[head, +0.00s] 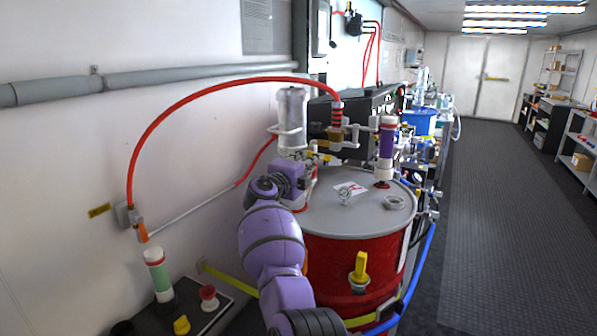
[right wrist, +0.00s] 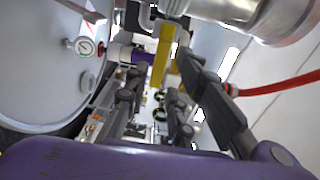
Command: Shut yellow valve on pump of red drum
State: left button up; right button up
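The red drum (head: 345,262) with a grey lid stands in the middle of the head view. The pump's yellow valve handle (right wrist: 161,60) shows in the right wrist view as a long yellow bar; in the head view only small yellow bits show beyond my wrist. My right gripper (right wrist: 158,66) is open, its dark fingers apart with the yellow handle between or just beyond their tips. I cannot tell whether they touch it. In the head view my purple right arm reaches over the drum's left side and hides most of this gripper. My left gripper is not in view.
A silver cylinder (head: 291,118) and a red hose (head: 190,98) are close to the arm. Another yellow handle (head: 360,267) is on the drum's front. The aisle floor (head: 510,230) at right is clear.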

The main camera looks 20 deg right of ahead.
jog(key=v, duration=0.6)
jog(key=shift+s+a, duration=0.25)
jog(key=shift+s, duration=0.05)
